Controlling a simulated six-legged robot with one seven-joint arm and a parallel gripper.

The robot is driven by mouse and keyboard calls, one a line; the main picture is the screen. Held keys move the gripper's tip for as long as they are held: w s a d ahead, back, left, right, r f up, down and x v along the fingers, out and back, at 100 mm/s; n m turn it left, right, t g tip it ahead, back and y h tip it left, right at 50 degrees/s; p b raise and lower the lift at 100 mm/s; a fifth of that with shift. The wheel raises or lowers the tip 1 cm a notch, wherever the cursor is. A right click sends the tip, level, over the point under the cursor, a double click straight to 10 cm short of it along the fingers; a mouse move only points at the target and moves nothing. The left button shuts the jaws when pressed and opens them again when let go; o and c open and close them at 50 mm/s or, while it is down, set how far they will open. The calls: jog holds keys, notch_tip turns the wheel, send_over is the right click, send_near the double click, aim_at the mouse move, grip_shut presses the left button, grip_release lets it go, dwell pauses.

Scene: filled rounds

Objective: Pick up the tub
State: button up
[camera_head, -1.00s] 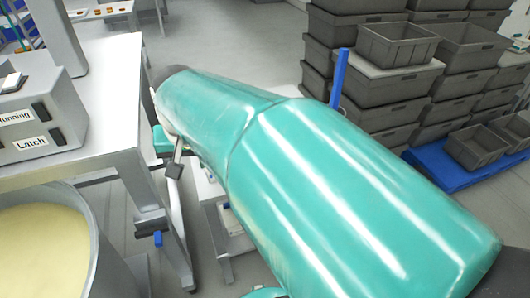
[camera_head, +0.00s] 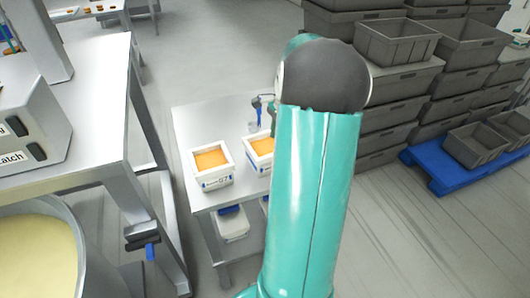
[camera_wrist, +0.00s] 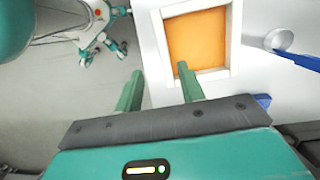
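Two white square tubs with orange contents stand on a low metal table in the head view: a left tub (camera_head: 217,182) and a right tub (camera_head: 254,162), partly hidden behind my arm. A tub (camera_wrist: 152,40) lies below my gripper in the wrist view; I cannot tell which of the two it is. My gripper (camera_wrist: 159,73) is open with nothing between its green fingers. Its right finger overlaps the tub's near-left rim in the picture, and the left finger is outside the tub, over the floor. Contact cannot be told.
A steel table with grey machines (camera_head: 30,115) stands at left, above a vat of pale yellow stuff (camera_head: 40,255). Stacked grey crates (camera_head: 395,42) and a blue pallet (camera_head: 445,178) are at right. White and blue containers (camera_head: 232,222) sit on the low table's lower shelf.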

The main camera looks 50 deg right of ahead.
jog(key=f, duration=0.5)
jog(key=shift+w+a+f, duration=0.25)
jog(key=shift+a+f, duration=0.05)
jog(key=shift+a, duration=0.1)
jog(key=shift+w+a+f, duration=0.1)
jog(key=shift+w+f, duration=0.1)
jog(key=shift+f, duration=1)
jog(key=shift+w+f, duration=0.15)
jog(key=shift+f, duration=1.05)
jog(key=shift+f, duration=0.25)
grip_shut()
jog(key=shift+r, duration=0.1)
